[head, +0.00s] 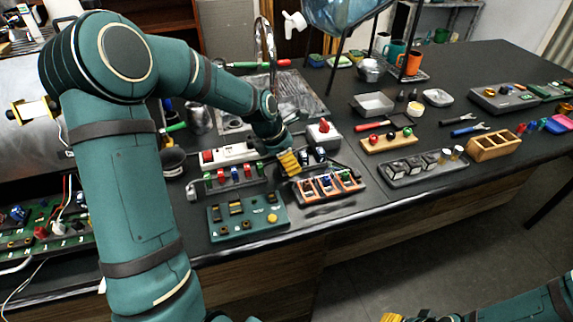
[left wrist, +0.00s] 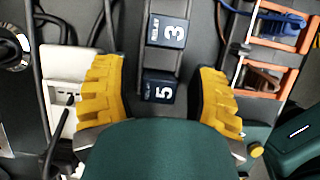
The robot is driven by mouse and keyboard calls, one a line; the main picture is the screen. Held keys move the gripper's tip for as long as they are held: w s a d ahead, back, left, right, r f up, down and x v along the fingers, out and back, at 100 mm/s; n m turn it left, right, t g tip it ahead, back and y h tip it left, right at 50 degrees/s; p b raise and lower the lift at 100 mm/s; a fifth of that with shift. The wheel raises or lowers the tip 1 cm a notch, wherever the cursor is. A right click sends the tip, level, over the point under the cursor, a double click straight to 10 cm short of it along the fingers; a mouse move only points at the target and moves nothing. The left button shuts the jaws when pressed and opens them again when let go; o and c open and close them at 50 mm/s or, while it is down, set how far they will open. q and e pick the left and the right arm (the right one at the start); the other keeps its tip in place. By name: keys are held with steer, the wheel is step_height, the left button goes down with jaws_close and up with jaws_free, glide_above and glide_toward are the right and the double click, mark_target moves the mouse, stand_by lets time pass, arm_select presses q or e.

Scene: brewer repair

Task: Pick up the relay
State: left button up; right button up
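In the left wrist view two dark blue relays stand in a row on a grey strip: one marked RELAY 5 (left wrist: 159,88) and one marked 3 (left wrist: 168,32). My left gripper (left wrist: 159,72) is open, its yellow fingers on either side of the relay marked 5, with visible gaps and nothing held. In the head view the left gripper (head: 288,162) is low over the bench, hiding most of the relay strip. A dark blue block (head: 320,154) shows just right of it. Only a yellow tip of my right gripper (head: 392,317) shows at the bottom edge.
An orange-divided rack (head: 331,187) stands right of the left gripper, and a green board (head: 247,215) nearer the front. A white block with a red switch (head: 230,155) is to the left. A grey tray (head: 422,167) stands farther right. Black cables run close beside the gripper.

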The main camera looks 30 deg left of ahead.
arm_select(q)
jaws_close()
